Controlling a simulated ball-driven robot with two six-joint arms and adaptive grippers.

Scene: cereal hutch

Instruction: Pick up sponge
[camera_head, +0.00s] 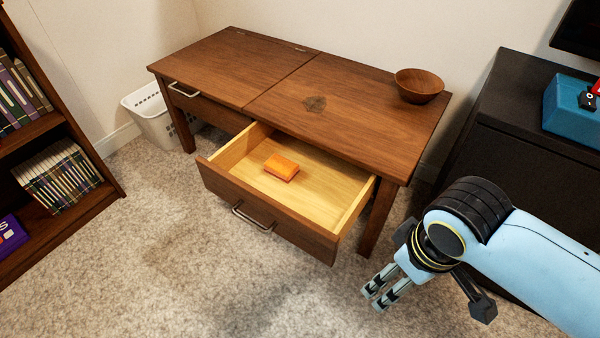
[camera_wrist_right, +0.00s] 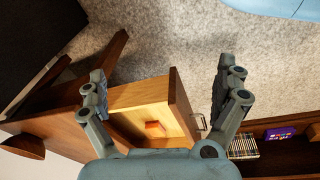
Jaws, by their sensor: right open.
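The orange sponge (camera_head: 281,168) lies in the open drawer (camera_head: 318,190) of the wooden table, left of the middle of the drawer floor. The sponge also shows small in the right wrist view (camera_wrist_right: 155,128), inside the drawer between my fingers in the picture but well beyond them. My right gripper (camera_head: 377,291) is to the right of the drawer and in front of the table's right leg, apart from both. In the right wrist view its two fingers (camera_wrist_right: 160,88) are spread wide with nothing between them. My left gripper is in neither view.
The wooden table (camera_head: 345,95) carries a wooden bowl (camera_head: 419,86) at its right end. A white basket (camera_head: 150,112) stands by its left leg. A bookshelf (camera_head: 58,118) is at left, a black cabinet (camera_head: 520,115) with a blue bin (camera_head: 570,108) at right. Carpet before the drawer is clear.

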